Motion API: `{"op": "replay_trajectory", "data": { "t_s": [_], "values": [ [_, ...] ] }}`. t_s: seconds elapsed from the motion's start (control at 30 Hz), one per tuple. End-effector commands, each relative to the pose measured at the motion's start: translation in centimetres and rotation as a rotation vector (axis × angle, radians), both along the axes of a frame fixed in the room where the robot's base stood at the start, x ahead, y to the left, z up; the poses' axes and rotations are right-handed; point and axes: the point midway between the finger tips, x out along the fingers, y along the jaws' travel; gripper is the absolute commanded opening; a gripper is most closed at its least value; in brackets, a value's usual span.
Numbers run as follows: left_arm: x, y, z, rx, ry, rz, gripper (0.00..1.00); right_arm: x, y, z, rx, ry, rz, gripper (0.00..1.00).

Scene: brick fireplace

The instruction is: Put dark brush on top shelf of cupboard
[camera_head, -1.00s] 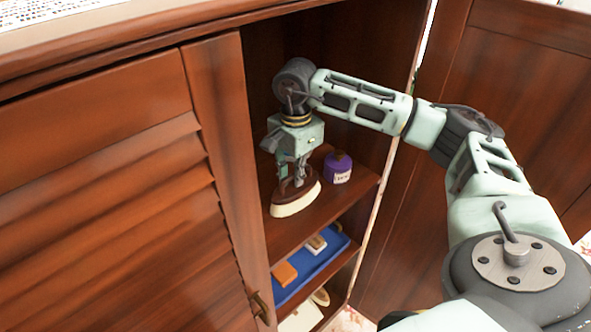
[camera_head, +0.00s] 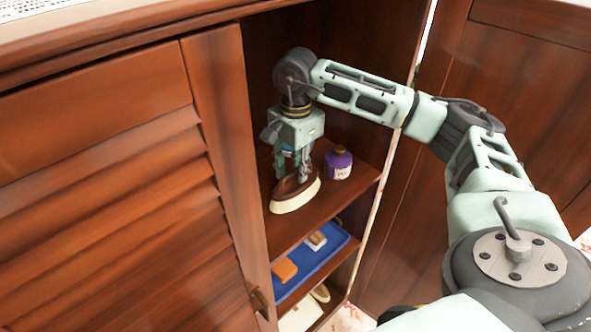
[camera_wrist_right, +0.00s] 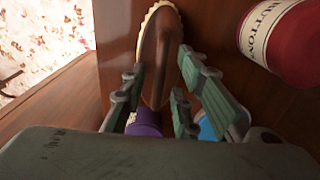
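The dark brush (camera_head: 295,193), a brown oval with pale bristles, lies bristles down on the cupboard's top shelf (camera_head: 325,208). My right gripper (camera_head: 294,174) is just above it, fingers pointing down and spread apart. In the right wrist view my right gripper (camera_wrist_right: 160,88) is open, with the brush (camera_wrist_right: 166,45) showing beyond and between the fingers. Nothing is held. My left gripper is not in view.
A purple jar (camera_head: 338,164) stands right of the brush. A red labelled bottle (camera_wrist_right: 285,40) shows in the wrist view. The lower shelf holds a blue tray (camera_head: 318,259) with small blocks. The cupboard's open door (camera_head: 500,90) stands at the right.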

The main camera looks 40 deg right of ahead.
Motion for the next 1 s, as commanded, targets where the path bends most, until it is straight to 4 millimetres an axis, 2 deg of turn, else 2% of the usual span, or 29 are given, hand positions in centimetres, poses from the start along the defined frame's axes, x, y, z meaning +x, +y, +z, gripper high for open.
{"op": "replay_trajectory", "data": {
  "t_s": [0.3,0.4,0.47,0.67,1.0],
  "values": [
    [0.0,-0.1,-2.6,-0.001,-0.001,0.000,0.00,0.1,0.1,6.6,0.002,-0.009,0.001,0.27],
    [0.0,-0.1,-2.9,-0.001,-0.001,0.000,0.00,0.1,0.1,8.7,0.002,-0.007,0.001,0.27],
    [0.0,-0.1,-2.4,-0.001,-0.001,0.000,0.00,0.0,0.0,9.8,-0.002,-0.004,0.000,0.27],
    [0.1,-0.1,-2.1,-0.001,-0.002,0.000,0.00,0.0,0.0,11.0,0.000,-0.002,0.001,0.27],
    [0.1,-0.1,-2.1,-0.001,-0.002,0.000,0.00,0.0,0.0,11.1,0.000,-0.001,0.001,0.27]
  ]
}}
